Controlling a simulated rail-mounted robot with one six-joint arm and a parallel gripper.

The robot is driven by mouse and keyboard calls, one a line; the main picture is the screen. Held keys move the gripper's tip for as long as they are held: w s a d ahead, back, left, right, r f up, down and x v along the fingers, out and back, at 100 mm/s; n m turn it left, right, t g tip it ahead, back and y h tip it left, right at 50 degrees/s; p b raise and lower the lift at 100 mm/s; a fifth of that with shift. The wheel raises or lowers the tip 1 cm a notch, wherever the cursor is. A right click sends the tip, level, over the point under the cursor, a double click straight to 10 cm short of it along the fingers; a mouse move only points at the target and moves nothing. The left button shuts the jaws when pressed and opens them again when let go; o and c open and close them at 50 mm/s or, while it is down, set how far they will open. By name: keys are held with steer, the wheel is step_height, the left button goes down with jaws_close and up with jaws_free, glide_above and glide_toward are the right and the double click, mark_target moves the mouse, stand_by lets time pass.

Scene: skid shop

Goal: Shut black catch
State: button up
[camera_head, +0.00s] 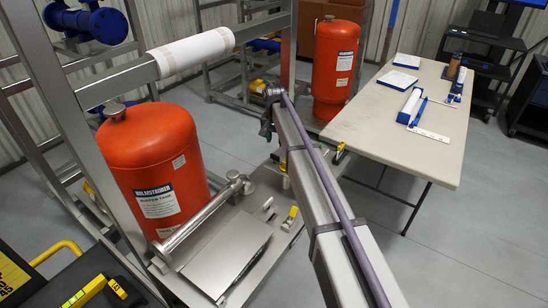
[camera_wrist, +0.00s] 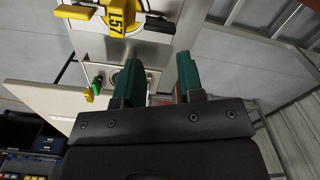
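In the wrist view my gripper (camera_wrist: 161,75) shows two green fingers standing apart, with nothing between them. Beyond the fingers is a metal unit with a yellow tag marked L57 (camera_wrist: 120,15). A small green and yellow part (camera_wrist: 94,90) is left of the fingers. In the head view my arm hides much of the skid, and the fingers cannot be made out.
A red tank (camera_head: 155,165) and a flat metal plate (camera_head: 225,255) stand left of my arm. A yellow-handled part (camera_head: 290,213) is close beside it. A second red tank (camera_head: 334,70) stands behind. A table (camera_head: 400,145) with papers is right; floor at lower right is clear.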

steer(key=m, duration=0.3)
steer(key=shift+r+p, duration=0.4)
steer(key=shift+m, duration=0.7)
steer(key=shift+n, duration=0.4)
steer(key=s+d+n, duration=0.2)
steer(key=s+d, duration=0.1)
steer(key=s, duration=1)
steer(key=s+d+n, duration=0.2)
steer(key=s+d, duration=0.1)
steer(key=s, duration=1.1)
steer(key=s+d+n, duration=0.2)
steer(key=s+n, duration=0.1)
steer(key=s, duration=1)
steer(key=shift+s+d, duration=0.3)
steer(key=shift+d, duration=0.1)
